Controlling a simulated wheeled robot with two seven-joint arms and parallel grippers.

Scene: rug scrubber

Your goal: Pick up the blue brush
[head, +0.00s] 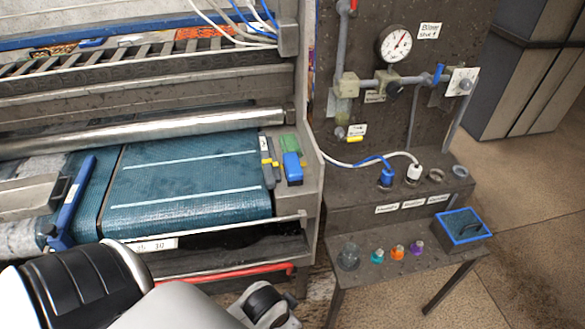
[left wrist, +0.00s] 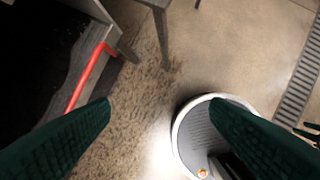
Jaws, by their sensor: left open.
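The blue object is not in that view. My right gripper is not in view.
A green pad (head: 289,143) and a yellow-and-grey piece (head: 268,163) lie beside the blue object. A red bar (head: 240,275) runs low along the machine front. Floor is open at right.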

